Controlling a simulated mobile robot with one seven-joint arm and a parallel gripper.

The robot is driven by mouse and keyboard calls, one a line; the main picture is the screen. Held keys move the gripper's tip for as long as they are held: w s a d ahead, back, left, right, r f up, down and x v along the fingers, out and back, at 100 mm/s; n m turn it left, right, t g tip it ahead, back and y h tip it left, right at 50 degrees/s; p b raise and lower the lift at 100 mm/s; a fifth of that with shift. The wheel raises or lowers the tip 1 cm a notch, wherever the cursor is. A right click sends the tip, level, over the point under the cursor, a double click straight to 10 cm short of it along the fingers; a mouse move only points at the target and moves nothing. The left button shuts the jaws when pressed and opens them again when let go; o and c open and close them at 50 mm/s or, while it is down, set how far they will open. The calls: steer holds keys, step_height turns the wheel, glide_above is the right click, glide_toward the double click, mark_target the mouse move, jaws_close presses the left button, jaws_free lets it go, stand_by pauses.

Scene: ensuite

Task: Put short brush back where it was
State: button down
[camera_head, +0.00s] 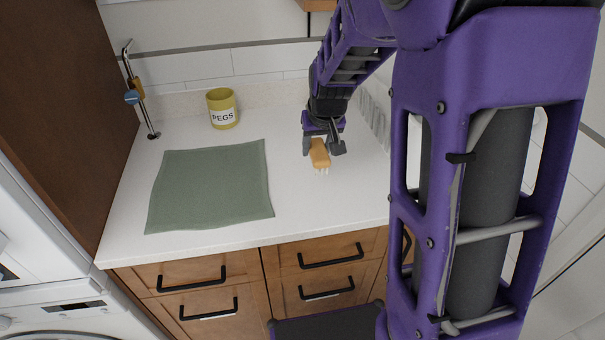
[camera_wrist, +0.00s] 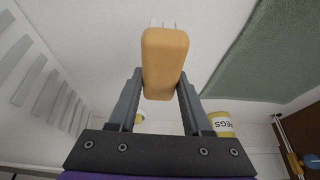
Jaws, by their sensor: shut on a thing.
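The short brush (camera_head: 320,154) has a tan, block-like body with pale bristles at its lower end in the head view. It also shows in the wrist view (camera_wrist: 163,62), with the bristles at the top edge. My gripper (camera_head: 322,145) is shut on the brush, with one dark finger on each side of it; it also shows in the wrist view (camera_wrist: 161,95). The brush is over the white counter, right of the green mat. I cannot tell whether the bristles touch the counter. No marked spot for the brush is clear in these views.
A green mat (camera_head: 212,185) lies flat on the white counter (camera_head: 310,205). A yellow pegs pot (camera_head: 222,108) stands at the back. A metal stand with a blue and an orange piece (camera_head: 137,92) is at the left. A grey ribbed rack (camera_head: 374,118) is at the right.

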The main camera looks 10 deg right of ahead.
mark_target(313, 147)
steer(key=w+a+r+b, duration=0.1)
steer(key=w+r, duration=0.2)
steer(key=w, duration=0.1)
step_height(313, 147, down, 9)
steer(key=shift+w+a+r+b, duration=0.1)
steer(key=shift+b, duration=0.75)
steer(key=shift+f, duration=0.25)
steer(key=shift+c, duration=1.7)
jaws_free()
steer(key=shift+r, duration=0.15)
steer(key=shift+r, duration=0.25)
steer(key=p+v, duration=0.2)
steer(key=v, duration=0.9)
steer(key=shift+s+r, duration=0.2)
steer(key=shift+r, duration=0.15)
